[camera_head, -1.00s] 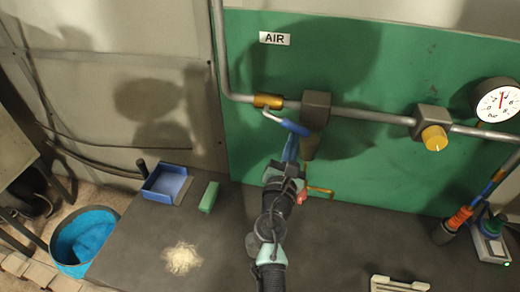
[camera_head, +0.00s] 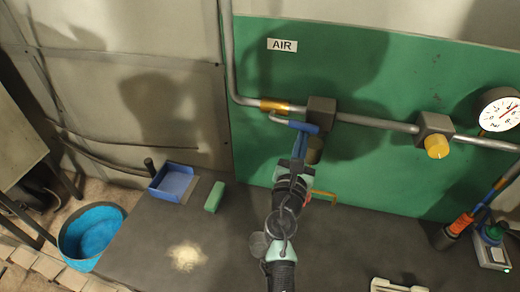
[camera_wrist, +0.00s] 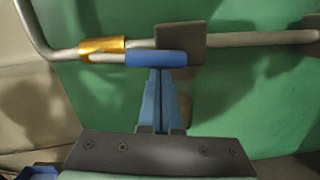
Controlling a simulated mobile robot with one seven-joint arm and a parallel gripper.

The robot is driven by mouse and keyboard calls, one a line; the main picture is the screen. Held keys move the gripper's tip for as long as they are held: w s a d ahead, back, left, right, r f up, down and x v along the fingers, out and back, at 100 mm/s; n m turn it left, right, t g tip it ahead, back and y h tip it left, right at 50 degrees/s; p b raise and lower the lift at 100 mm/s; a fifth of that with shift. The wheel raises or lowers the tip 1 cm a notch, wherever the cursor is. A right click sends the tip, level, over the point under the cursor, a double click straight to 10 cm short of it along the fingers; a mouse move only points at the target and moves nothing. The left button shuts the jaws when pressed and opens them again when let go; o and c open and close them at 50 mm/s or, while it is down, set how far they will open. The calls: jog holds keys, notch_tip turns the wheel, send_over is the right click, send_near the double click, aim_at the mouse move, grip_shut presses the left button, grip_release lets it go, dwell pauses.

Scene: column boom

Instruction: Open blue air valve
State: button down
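The air valve's blue handle (camera_head: 305,127) is on a bent grey lever below the pipe, left of a dark block (camera_head: 321,111). It runs nearly along the pipe in the wrist view (camera_wrist: 156,58). My gripper (camera_head: 300,147) reaches up to the handle from below. In the wrist view its blue fingers (camera_wrist: 160,72) are together, with their tips at the handle's lower edge. They seem to touch it, but I see no handle between them. An "AIR" label (camera_head: 282,45) is on the green panel above.
A yellow knob (camera_head: 437,147) and a round gauge (camera_head: 500,113) are right along the pipe. A blue tray (camera_head: 173,183) and green block (camera_head: 214,197) lie on the dark bench, left of my arm. A blue bucket (camera_head: 90,236) stands on the floor.

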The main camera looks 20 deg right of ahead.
jog(key=s+a+f+b, duration=0.4)
jog(key=s+a+f, duration=0.15)
jog(key=s, duration=0.35)
jog(key=w+a+r+m+t+b, duration=0.15)
jog(key=a+r+m, duration=0.25)
jog(key=r+m, duration=0.65)
jog(key=w+a+r+m+t+b, duration=0.1)
jog(key=a+r+m+t+b, duration=0.15)
jog(key=r+m, duration=0.8)
jog(key=s+a+r+m+t+y, duration=0.3)
jog(key=s+a+r+t+y, duration=0.1)
jog(key=r, duration=0.7)
jog(key=s+a+r+m+t+y+b, duration=0.1)
jog(key=s+a+r+m+t+y, duration=0.2)
jog(key=s+a+r+y, duration=0.3)
jog(key=s+a+r, duration=0.3)
jog(key=a+r, duration=0.1)
jog(key=r, duration=0.1)
jog(key=shift+a+r+t+y, duration=0.15)
jog(key=shift+r+t+y, duration=0.25)
